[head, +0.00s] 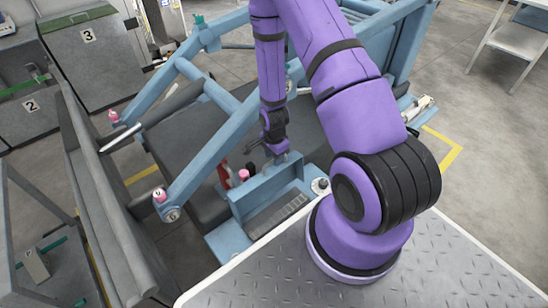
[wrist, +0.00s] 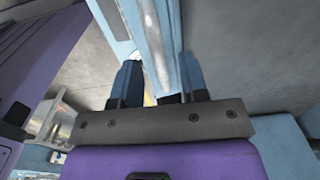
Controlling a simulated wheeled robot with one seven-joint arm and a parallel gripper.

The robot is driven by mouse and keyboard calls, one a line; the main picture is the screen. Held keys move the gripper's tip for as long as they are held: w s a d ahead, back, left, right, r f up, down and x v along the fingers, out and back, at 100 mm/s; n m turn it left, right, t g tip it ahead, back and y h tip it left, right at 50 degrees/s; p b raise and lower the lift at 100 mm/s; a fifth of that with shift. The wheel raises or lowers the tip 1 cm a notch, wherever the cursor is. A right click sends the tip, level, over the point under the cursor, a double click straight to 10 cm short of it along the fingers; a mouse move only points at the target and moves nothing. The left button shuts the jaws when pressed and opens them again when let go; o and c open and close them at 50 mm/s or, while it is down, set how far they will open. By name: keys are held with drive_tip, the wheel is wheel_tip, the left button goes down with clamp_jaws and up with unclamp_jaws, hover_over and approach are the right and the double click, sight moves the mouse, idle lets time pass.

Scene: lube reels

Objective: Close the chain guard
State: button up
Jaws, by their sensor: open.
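The chain guard (head: 266,184) looks like the upright light blue panel on the low blue housing in the middle of the head view. It stands raised, and a dark ridged chain (head: 278,214) lies uncovered in front of it. My gripper (head: 272,156) is just behind and above the panel's top edge, pointing down. In the wrist view my gripper (wrist: 158,62) has its two dark blue fingers apart. A light blue edge (wrist: 152,35) shows beyond and between the fingertips. I cannot tell whether they touch it. Nothing is visibly held.
A pink-capped fitting (head: 244,175) and a red part (head: 223,174) sit left of the panel. A blue frame arm (head: 215,145) slopes across on the left. A grey conveyor rail (head: 105,190) runs farther left. My tread-plate deck (head: 420,275) is in front.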

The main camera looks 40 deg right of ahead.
drive_tip(key=shift+f, duration=0.4)
clamp_jaws()
